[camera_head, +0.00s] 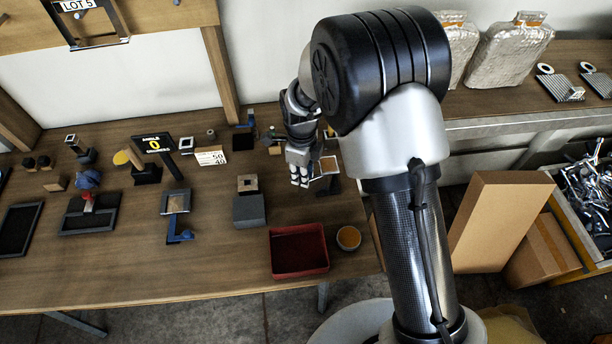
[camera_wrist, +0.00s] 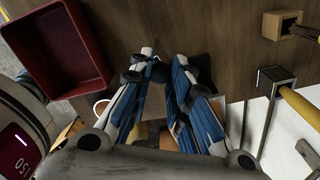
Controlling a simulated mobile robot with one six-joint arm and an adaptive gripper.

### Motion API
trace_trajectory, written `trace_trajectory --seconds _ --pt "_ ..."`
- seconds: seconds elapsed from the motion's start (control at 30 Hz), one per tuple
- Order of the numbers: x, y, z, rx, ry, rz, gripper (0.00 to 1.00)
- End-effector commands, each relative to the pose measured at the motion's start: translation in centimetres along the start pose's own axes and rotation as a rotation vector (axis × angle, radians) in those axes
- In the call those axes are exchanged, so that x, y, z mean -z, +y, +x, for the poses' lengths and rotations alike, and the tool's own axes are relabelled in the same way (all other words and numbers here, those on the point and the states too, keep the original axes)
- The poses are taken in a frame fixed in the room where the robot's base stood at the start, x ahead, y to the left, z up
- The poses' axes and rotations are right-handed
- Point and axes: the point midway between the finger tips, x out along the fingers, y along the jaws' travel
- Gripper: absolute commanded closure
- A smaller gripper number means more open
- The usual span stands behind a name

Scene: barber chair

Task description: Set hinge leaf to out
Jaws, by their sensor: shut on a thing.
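My gripper (camera_head: 300,178) is at the right part of the table, fingers pointing down. It is right beside a small square plate (camera_head: 329,165) with a pale rim and tan face, on a dark base; this looks like the hinge leaf. In the wrist view my gripper (camera_wrist: 165,66) has its blue-padded fingers closed in on it, and a grey and tan part (camera_wrist: 154,131) shows between them. The fingers hide most of the leaf, so its exact angle cannot be told.
A red tray (camera_head: 299,270) and a small round orange-topped cup (camera_head: 348,238) stand at the table's front right. A grey block (camera_head: 249,210) and a blue-based plate stand (camera_head: 176,202) lie to the left. Cardboard boxes (camera_head: 500,222) stand beyond my arm.

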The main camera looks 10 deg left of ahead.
Motion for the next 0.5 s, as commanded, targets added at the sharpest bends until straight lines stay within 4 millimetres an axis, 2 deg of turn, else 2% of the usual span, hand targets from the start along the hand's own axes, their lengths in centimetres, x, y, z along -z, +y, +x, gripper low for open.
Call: trace_trajectory --seconds 0.5 --pt "-0.75 -0.87 -0.13 0.003 -0.003 0.118 1.00"
